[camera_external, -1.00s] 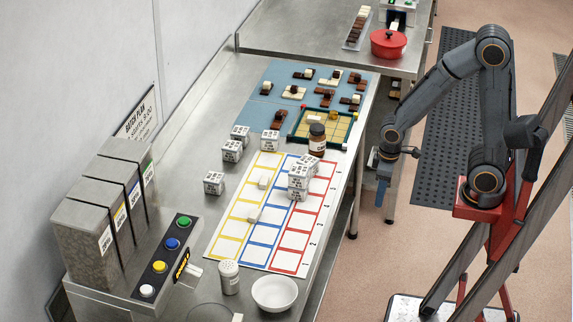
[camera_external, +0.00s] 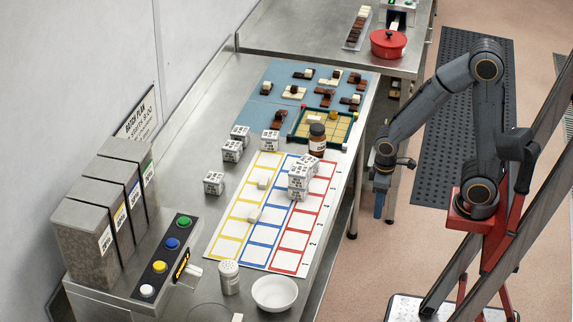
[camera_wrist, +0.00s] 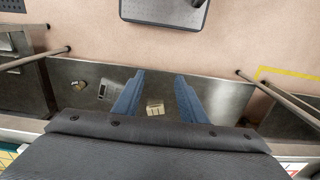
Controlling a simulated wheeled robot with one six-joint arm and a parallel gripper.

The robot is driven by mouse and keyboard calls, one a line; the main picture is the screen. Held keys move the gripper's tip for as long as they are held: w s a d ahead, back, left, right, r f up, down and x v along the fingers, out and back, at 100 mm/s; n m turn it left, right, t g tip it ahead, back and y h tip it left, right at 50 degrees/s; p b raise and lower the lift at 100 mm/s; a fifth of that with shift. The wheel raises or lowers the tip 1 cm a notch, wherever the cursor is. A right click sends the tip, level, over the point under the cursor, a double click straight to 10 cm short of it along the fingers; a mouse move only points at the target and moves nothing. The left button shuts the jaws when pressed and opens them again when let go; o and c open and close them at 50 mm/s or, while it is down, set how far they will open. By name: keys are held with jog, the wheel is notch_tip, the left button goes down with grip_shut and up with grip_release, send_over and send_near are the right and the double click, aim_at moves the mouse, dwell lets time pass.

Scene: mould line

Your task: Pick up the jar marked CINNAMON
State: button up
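A small brown jar (camera_external: 317,139) with a dark cap and pale label stands upright near the table's right edge, beside the green-framed tray. A pale shaker (camera_external: 229,277) with a perforated-looking top stands at the near end, left of a white bowl. I cannot read the label on either one. My gripper (camera_external: 379,205) hangs off the table's right side, pointing down, apart from the brown jar. In the wrist view my gripper's two blue fingers (camera_wrist: 160,75) are spread with nothing between them. Neither jar shows in the wrist view.
White printed cubes (camera_external: 299,178) stand stacked on the coloured grid sheet (camera_external: 290,240), close to the jar. The green-framed tray (camera_external: 340,147) is right behind it. The white bowl (camera_external: 275,293) and button panel (camera_external: 160,266) are near. Open floor lies right of the table.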

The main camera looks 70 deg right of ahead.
aim_at(321, 127)
jog(key=o, duration=0.5)
jog(key=shift+r, duration=0.1)
